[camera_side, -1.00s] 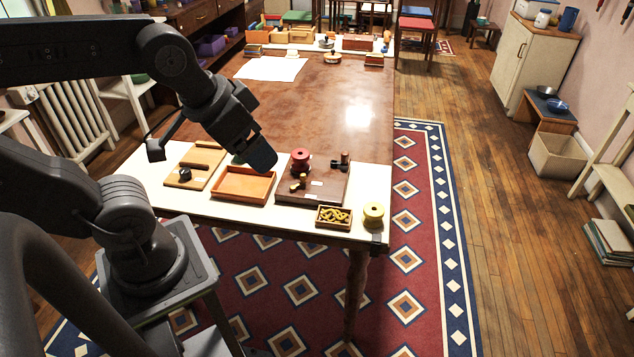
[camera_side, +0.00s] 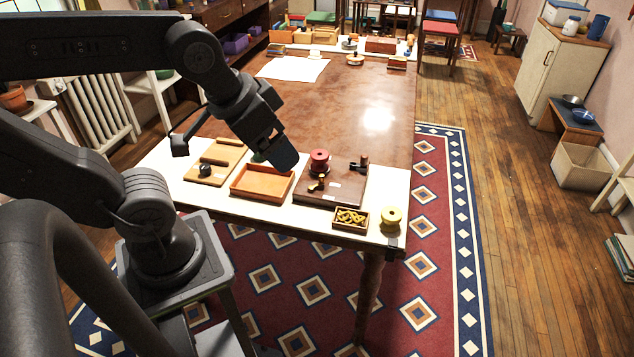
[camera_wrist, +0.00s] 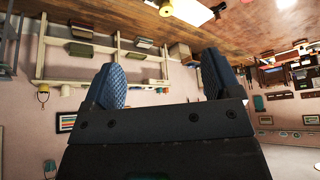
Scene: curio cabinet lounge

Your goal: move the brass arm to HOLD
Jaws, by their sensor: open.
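A dark wooden board (camera_side: 335,198) lies on the white mat at the near end of the table. A small brass-coloured piece with dark ends (camera_side: 317,184), which looks like the brass arm, is on the board's left part. Its exact setting and any HOLD lettering are too small to read. A red spool (camera_side: 319,159) stands at the board's back left. My gripper (camera_side: 283,155) hangs above the mat, left of the red spool and over the back right of the orange tray, apart from the brass piece. In the wrist view my gripper (camera_wrist: 162,78) has its blue-padded fingers wide apart with nothing between them.
The orange tray (camera_side: 262,193) is empty, left of the board. Left of it is a light wooden board with a black knob (camera_side: 205,170). In front are a box of yellow pieces (camera_side: 350,220) and a yellow spool (camera_side: 391,215). The table's middle (camera_side: 345,105) is clear.

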